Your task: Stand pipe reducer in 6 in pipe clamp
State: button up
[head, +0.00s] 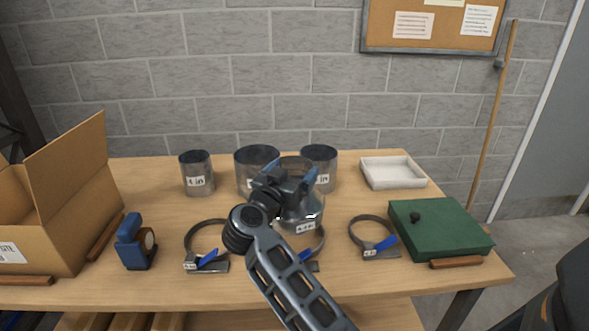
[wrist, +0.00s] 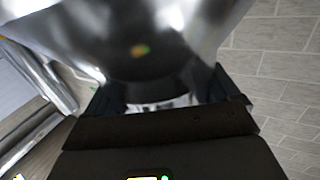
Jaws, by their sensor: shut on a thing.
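My gripper (head: 290,173) is shut on the pipe reducer (head: 302,213), a shiny metal tapered piece with a white label. In the wrist view the reducer (wrist: 140,45) fills the top, close between the dark jaws (wrist: 165,105). In the head view it appears over the middle ring clamp (head: 318,244), which my arm and the reducer partly hide. I cannot tell whether they touch. Another ring clamp (head: 190,238) with a blue lever lies to the left, and one (head: 358,236) to the right. Their labels are too small to read, so I cannot tell which is 6 in.
Several metal pipes, including one at left (head: 197,180) and one behind the reducer (head: 320,158), stand at the back. A cardboard box (head: 70,160) and blue tool (head: 130,238) are left. A white tray (head: 392,182) and green case (head: 440,230) are right.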

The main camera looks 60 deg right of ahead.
aim_at(281, 216)
notch_tip(281, 216, down, 8)
jog(key=b, duration=0.4)
jog(key=shift+r, duration=0.2)
dwell(0.6)
jog(key=o, duration=1.3)
jog(key=shift+f, duration=0.1)
jog(key=shift+s+a+b, duration=0.15)
jog(key=shift+a+b, duration=0.05)
jog(key=shift+a, duration=1.75)
jog(key=shift+s+a+b, duration=0.1)
jog(key=shift+a+b, duration=0.05)
jog(key=shift+a, duration=1.8)
